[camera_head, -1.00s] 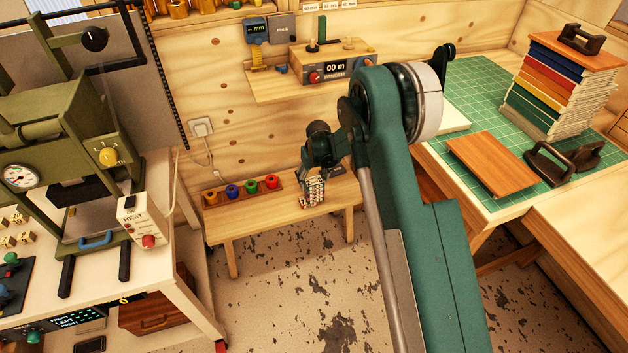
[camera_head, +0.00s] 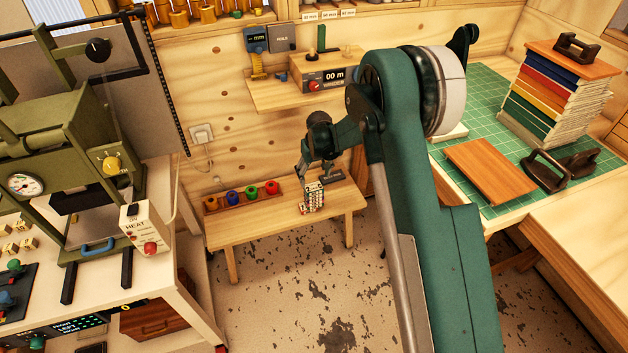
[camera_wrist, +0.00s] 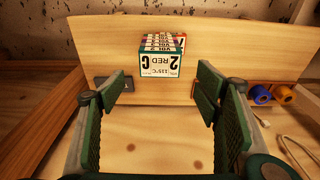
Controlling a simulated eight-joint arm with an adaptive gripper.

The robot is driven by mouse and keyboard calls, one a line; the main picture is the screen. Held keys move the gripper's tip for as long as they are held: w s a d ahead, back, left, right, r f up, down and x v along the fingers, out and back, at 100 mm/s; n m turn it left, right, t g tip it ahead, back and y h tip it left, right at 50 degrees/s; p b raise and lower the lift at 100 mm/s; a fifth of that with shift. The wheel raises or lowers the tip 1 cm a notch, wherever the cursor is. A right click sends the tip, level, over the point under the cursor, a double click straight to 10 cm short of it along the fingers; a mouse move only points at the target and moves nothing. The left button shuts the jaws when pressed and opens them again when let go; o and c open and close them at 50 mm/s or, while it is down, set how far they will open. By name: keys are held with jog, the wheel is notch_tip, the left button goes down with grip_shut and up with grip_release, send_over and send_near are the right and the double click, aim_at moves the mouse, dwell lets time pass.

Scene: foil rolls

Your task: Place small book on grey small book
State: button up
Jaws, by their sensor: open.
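A small stack of books (camera_head: 314,197) stands on the low wooden bench (camera_head: 235,227). The wrist view shows its white label end (camera_wrist: 161,66), reading "VOL 2 RED C", with thin colored books stacked in it. I cannot tell a separate grey small book in the stack. My gripper (camera_head: 320,173) is open and empty above the stack. In the wrist view its green fingers (camera_wrist: 161,92) are spread wide to both sides, with the stack ahead between their tips.
A tray of colored spools (camera_head: 242,196) sits at the bench's back left. A shelf with a meter box (camera_head: 325,78) is on the wall above. The right table holds a tall stack of large books (camera_head: 553,95) and a wooden board (camera_head: 490,170). A green press (camera_head: 60,130) stands left.

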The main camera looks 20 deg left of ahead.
jog(key=shift+s+d+r+p, duration=0.15)
jog(key=shift+r, duration=0.95)
jog(key=shift+s+d+r+p, duration=0.1)
jog(key=shift+r+p, duration=0.05)
jog(key=shift+r, duration=0.95)
